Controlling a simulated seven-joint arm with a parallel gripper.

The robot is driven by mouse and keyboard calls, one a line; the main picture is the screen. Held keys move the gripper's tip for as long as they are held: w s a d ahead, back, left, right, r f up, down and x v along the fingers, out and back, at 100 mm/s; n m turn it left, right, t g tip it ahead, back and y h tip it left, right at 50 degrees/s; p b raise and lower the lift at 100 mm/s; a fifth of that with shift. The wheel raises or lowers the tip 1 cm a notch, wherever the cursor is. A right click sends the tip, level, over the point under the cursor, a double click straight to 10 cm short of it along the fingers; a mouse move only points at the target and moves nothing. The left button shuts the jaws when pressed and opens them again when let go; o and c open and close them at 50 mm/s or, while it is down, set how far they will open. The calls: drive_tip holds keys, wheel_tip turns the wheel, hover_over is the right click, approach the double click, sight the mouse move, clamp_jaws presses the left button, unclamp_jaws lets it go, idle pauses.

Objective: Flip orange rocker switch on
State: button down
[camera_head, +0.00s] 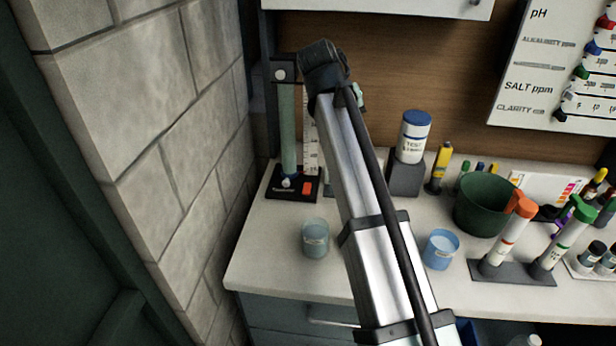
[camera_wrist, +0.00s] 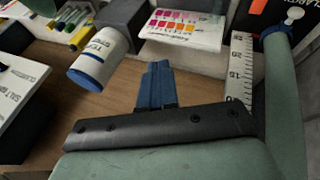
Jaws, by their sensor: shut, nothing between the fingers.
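The orange rocker switch (camera_head: 307,188) sits on the black base (camera_head: 280,194) of a stand with a green column (camera_head: 288,130), at the back left of the counter. In the wrist view an orange patch (camera_wrist: 257,5) shows at the top edge, beside the green column (camera_wrist: 284,95), partly cut off. Whether the rocker is on or off cannot be told. My gripper (camera_wrist: 157,68) shows blue fingertips, shut and empty, apart from the switch. In the head view my arm hides the fingers.
A white ruler (camera_wrist: 240,68) stands beside the green column. A test strip bottle (camera_head: 413,137) stands on a grey block to the right. Cups (camera_head: 315,238) and a dark green bucket (camera_head: 486,205) occupy the counter. A block wall (camera_head: 150,120) closes the left side.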

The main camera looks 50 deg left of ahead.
sight(308, 184)
drive_tip(key=s+a+f+n+g+y, duration=0.1)
drive_tip(key=s+a+f+n+g, duration=0.2)
drive_tip(key=n, duration=0.5)
drive_tip(key=s+a+f+n+g, duration=0.1)
drive_tip(key=s+a+n+g, duration=0.1)
drive_tip(key=s+a+n, duration=0.45)
drive_tip(key=shift+n, duration=0.85)
drive_tip(key=w+f, duration=0.1)
drive_tip(key=f, duration=0.3)
drive_tip(key=w+f, duration=0.1)
drive_tip(key=f, duration=0.4)
drive_tip(key=w+f, duration=0.1)
drive_tip(key=f, duration=0.3)
drive_tip(key=shift+w+d+f, duration=0.3)
drive_tip(key=shift+w+d, duration=0.05)
drive_tip(key=shift+f, duration=0.15)
